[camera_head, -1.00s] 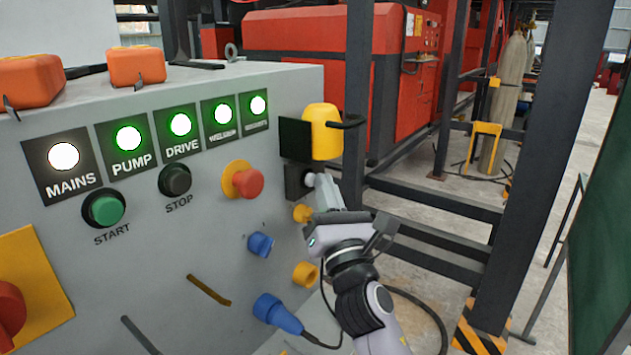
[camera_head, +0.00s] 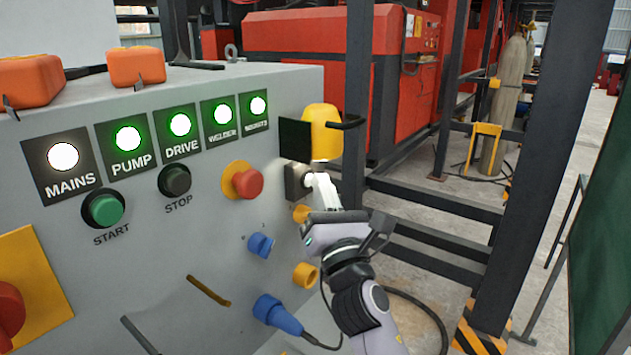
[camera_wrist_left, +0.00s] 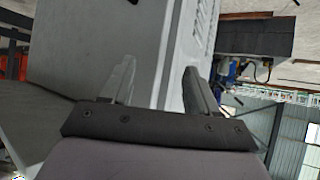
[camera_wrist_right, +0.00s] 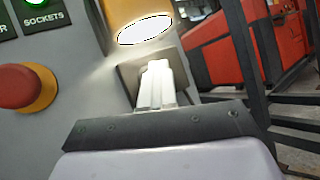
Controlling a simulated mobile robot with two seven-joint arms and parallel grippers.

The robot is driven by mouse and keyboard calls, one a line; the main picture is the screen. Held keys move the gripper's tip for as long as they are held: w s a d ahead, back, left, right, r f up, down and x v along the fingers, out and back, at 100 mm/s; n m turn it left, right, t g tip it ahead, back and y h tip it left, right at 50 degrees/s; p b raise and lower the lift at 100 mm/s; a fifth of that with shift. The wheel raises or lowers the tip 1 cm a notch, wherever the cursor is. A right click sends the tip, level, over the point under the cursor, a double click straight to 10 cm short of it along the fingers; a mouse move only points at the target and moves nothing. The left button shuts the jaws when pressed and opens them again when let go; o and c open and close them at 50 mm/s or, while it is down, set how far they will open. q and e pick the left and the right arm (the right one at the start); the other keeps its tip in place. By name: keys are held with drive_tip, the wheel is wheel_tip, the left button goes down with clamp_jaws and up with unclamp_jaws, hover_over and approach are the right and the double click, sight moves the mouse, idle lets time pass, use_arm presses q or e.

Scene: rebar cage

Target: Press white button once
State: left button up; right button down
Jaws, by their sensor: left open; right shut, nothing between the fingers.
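My right gripper (camera_head: 314,181) is shut and empty, with its fingertips at the front of a small dark box (camera_head: 294,178) on the right end of the grey control cabinet. The right wrist view shows the shut fingertips (camera_wrist_right: 157,68) in front of this box (camera_wrist_right: 128,80). I cannot make out the white button apart from the bright fingertips, and contact is unclear. A yellow hooded lamp (camera_head: 322,131) is just above, its underside glowing white (camera_wrist_right: 145,30). My left gripper (camera_wrist_left: 160,75) shows only in its wrist view, open and empty, near a grey surface.
The grey panel (camera_head: 225,290) carries a green start button (camera_head: 104,208), a dark stop button (camera_head: 174,180), a red emergency knob (camera_head: 248,182) and lit indicators. A blue plug (camera_head: 277,313) with a cable sticks out below. A dark steel post (camera_head: 355,90) stands right of the lamp.

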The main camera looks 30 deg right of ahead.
drive_tip(key=shift+s+d, duration=0.2)
drive_tip(key=shift+s, duration=0.3)
drive_tip(key=shift+s+d, duration=0.2)
drive_tip(key=shift+s, duration=0.3)
drive_tip(key=s, duration=0.1)
drive_tip(key=s+d, duration=0.1)
drive_tip(key=s, duration=0.1)
drive_tip(key=s+d+p, duration=0.1)
drive_tip(key=shift+s, duration=0.35)
idle(0.5)
